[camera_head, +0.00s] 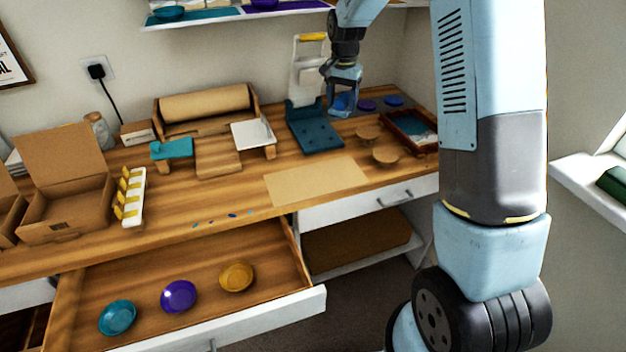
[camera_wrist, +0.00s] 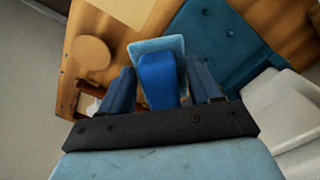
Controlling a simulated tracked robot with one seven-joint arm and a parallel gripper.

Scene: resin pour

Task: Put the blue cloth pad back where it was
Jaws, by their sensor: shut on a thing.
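The blue cloth pad (camera_head: 343,104) is held in my gripper (camera_head: 343,88) above the back right of the workbench. In the wrist view the pad (camera_wrist: 158,78) sits between my two fingers, with a lighter blue slab at its far end and a darker blue block nearer me. My gripper is shut on it. The pad hangs just right of a teal board (camera_head: 317,137), apart from the bench as far as I can tell. The teal board also shows in the wrist view (camera_wrist: 225,42).
A white upright stand with a yellow top (camera_head: 308,70) rises behind the board. Wooden discs (camera_head: 385,155) and a dark-framed tray (camera_head: 430,148) lie to the right. A tan sheet (camera_head: 315,182) lies in front. An open drawer (camera_head: 215,262) holds three coloured dishes.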

